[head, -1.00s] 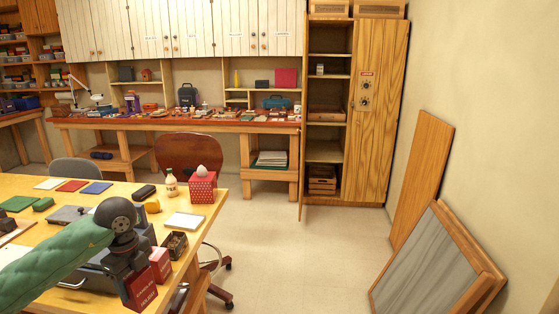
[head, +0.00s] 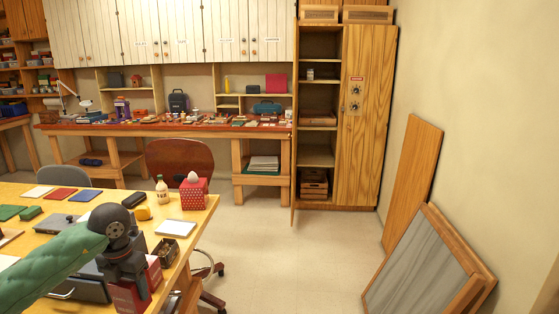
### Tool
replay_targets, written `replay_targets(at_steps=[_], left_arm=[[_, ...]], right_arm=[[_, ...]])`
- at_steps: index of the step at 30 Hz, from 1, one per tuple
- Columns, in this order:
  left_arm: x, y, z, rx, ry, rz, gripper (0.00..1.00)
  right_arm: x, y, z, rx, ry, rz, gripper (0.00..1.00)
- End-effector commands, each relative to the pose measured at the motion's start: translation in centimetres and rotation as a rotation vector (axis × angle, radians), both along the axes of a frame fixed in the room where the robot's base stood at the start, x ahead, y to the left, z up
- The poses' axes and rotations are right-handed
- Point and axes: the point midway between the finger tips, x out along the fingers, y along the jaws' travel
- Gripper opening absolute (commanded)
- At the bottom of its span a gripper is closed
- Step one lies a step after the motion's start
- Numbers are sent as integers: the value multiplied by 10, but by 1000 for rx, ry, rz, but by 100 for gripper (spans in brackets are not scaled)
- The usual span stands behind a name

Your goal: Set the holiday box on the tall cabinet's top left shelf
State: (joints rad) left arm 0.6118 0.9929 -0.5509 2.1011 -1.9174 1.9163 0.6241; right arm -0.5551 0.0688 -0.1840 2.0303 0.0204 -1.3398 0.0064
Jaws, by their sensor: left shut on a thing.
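My left gripper (head: 125,275), dark grey on a green padded arm, points down over the near right edge of the yellow table. It is shut on a red box with white lettering (head: 128,297), which I take to be the holiday box. Red surface shows on both sides of the fingers; the gripper hides part of the box. The tall wooden cabinet (head: 368,130) stands at the back wall, far from the gripper. Its left column is open, and the top left shelf space (head: 320,44) looks empty. My right gripper is out of view.
The table (head: 205,215) carries a red dotted box (head: 195,195), a bottle (head: 162,190) and a white pad (head: 176,228). A brown chair (head: 180,165) stands behind it. Boards (head: 425,270) lean on the right wall. The floor (head: 290,260) before the cabinet is clear.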

Motion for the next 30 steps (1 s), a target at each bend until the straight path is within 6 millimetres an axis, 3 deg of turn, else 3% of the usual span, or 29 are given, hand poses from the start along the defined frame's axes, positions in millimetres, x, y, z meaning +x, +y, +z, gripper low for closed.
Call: replay_targets(at_steps=[14, 30], left_arm=[[4, -6, -11, 0, 1, -677, 35], [3, -22, -39, -2, 0, -1464, 35]], right_arm=[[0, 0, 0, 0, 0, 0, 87], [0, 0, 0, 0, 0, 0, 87]])
